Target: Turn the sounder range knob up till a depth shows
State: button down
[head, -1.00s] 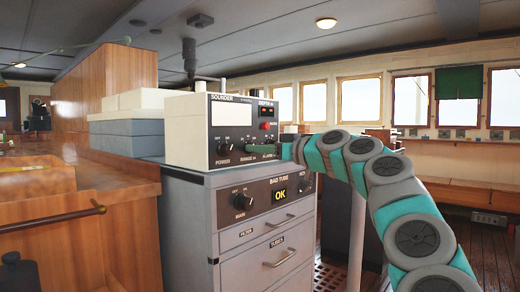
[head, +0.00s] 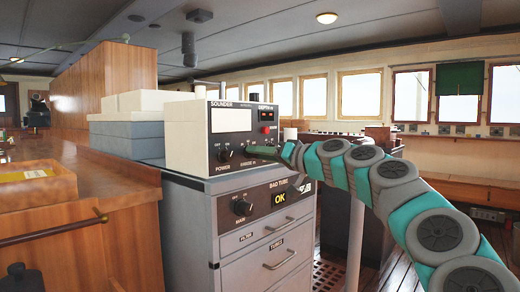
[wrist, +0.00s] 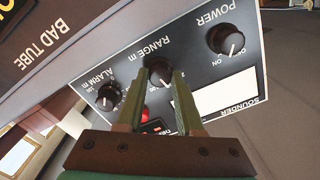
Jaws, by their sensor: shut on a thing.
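The sounder (head: 186,135) is a cream box with a dark front panel on the grey cabinet. In the wrist view its panel appears upside down, with the power knob (wrist: 227,40), the range knob (wrist: 159,70) and the alarm knob (wrist: 108,96) in a row. My gripper (wrist: 157,82) is shut on the black range knob, with one green finger on each side. In the head view my gripper (head: 262,152) hides that knob.
Grey drawers (head: 262,247) are underneath. A wooden counter (head: 95,190) stands at the left. Open floor lies at the right beyond my arm.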

jog(key=shift+m+p, duration=0.5)
jog(key=shift+m, duration=0.5)
jog(key=c, duration=0.5)
grip_release()
jog(key=shift+c, duration=0.2)
jog(key=b+v, duration=0.1)
jog(key=v, duration=0.6)
jog(key=shift+s+d, duration=0.25)
jog(key=shift+d, duration=0.05)
jog(key=shift+s, duration=0.1)
